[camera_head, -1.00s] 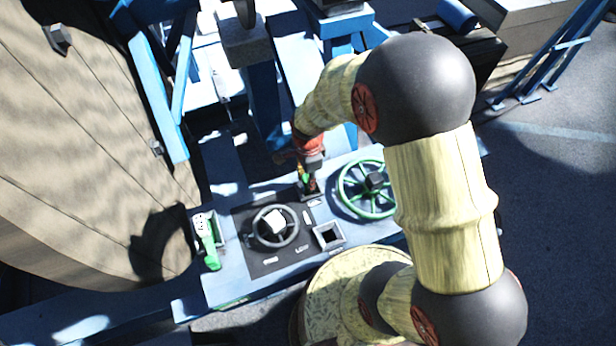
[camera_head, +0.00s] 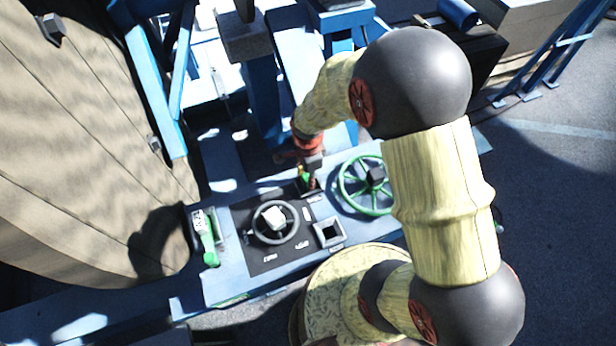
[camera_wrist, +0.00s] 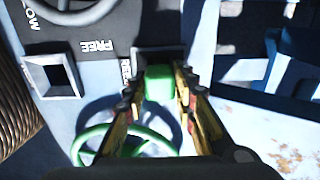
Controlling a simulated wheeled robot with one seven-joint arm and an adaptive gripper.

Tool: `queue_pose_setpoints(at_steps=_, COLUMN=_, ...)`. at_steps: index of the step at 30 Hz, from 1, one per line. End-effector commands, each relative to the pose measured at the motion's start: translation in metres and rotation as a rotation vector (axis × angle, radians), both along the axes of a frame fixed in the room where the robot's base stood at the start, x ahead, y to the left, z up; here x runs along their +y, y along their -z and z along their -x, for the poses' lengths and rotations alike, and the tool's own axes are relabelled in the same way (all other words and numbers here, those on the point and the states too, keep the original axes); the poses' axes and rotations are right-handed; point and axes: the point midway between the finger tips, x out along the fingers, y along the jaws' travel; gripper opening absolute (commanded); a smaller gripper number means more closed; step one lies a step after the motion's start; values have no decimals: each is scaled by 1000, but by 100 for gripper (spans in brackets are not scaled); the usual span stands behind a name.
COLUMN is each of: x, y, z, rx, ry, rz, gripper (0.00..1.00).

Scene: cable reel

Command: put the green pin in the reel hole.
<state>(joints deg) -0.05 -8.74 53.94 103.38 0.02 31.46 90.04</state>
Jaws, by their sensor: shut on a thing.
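My gripper (camera_head: 306,181) is above the panel in the head view, between the grey wheel and the green handwheel. In the wrist view my gripper (camera_wrist: 160,88) is shut on the green pin (camera_wrist: 160,84), one finger on each side. A square socket (camera_wrist: 150,56) shows just beyond the pin, beside a partly covered label that seems to read REEL. The pin overlaps this socket; I cannot tell whether its lower end is inside. Another square socket (camera_head: 329,233) is open and empty-looking; it also shows in the wrist view (camera_wrist: 52,75).
A green handwheel (camera_head: 366,185) stands close to the right of my gripper. A grey wheel (camera_head: 275,222) is on the black panel. A green lever (camera_head: 208,242) sits at the left. The large wooden drum (camera_head: 80,150) fills the left side.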

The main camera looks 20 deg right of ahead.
Motion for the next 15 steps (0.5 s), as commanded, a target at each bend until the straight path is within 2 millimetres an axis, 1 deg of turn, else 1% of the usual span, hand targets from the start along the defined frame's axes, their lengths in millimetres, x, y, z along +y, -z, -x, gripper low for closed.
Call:
queue_pose_setpoints(at_steps=3, x=0, y=0, z=-1, rx=-1, ry=0, rz=0, gripper=0)
queue_pose_setpoints(at_steps=4, x=0, y=0, z=-1, rx=-1, ry=0, rz=0, gripper=27)
queue_pose_setpoints(at_steps=15, x=0, y=0, z=0, rx=-1, ry=0, rz=0, gripper=48)
